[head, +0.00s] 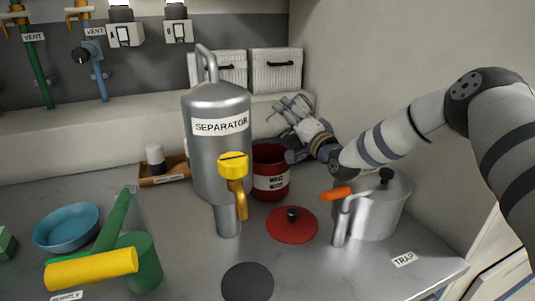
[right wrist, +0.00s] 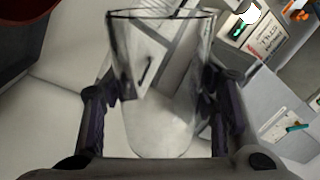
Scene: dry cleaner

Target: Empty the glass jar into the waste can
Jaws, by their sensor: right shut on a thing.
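My right gripper (head: 293,112) is above and behind the can, near the back wall. In the right wrist view the clear glass jar (right wrist: 160,90) is between its fingers, which are shut on it. The jar's contents and tilt cannot be told. A dark red surface fills that view's top left corner. My left gripper is out of view.
A tall grey separator (head: 218,155) with a yellow-handled tap stands left of the can. A steel trap pot (head: 378,213) with an orange handle stands at the right. A blue bowl (head: 67,228) and a green vessel (head: 143,265) are at the left. White baskets (head: 275,72) sit behind.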

